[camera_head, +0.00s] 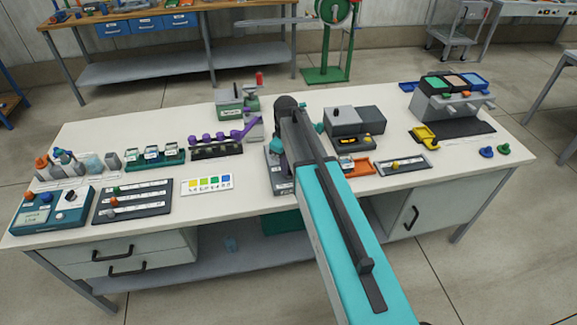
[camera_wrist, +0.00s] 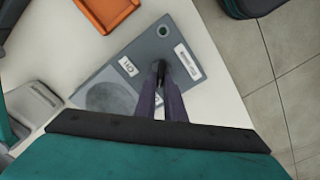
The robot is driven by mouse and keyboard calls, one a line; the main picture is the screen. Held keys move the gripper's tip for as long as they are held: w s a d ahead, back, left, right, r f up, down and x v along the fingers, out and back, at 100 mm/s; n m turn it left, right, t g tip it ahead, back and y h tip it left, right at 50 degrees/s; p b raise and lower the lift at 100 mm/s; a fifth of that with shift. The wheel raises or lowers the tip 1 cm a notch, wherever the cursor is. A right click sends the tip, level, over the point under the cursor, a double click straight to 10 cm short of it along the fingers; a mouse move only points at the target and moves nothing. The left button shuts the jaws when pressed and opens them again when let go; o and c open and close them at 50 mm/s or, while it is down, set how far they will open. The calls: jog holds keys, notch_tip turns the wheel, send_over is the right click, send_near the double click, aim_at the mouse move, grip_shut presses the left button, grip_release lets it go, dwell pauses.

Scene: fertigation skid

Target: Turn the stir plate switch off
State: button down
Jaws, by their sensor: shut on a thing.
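In the head view the stir plate (camera_head: 277,183) is mostly hidden behind my arm. My gripper (camera_wrist: 160,78) points down at the panel between the two labels. Its two dark fingers are close together, shut on the small dark switch (camera_wrist: 160,66). The fingers cover much of the switch, so I cannot tell which way it is set.
An orange tray (camera_wrist: 107,9) lies near the stir plate and also shows in the head view (camera_head: 358,167). A purple-knobbed rack (camera_head: 216,150) stands left of my arm, and a grey device (camera_head: 345,123) stands right. The bench's front edge is close to the stir plate.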

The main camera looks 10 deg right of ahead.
jog(key=shift+s, duration=0.1)
jog(key=c, duration=1.8)
grip_release()
jog(key=shift+c, duration=0.2)
notch_tip(320, 180, up, 14)
jog(key=b, duration=0.3)
jog(key=shift+f, duration=0.15)
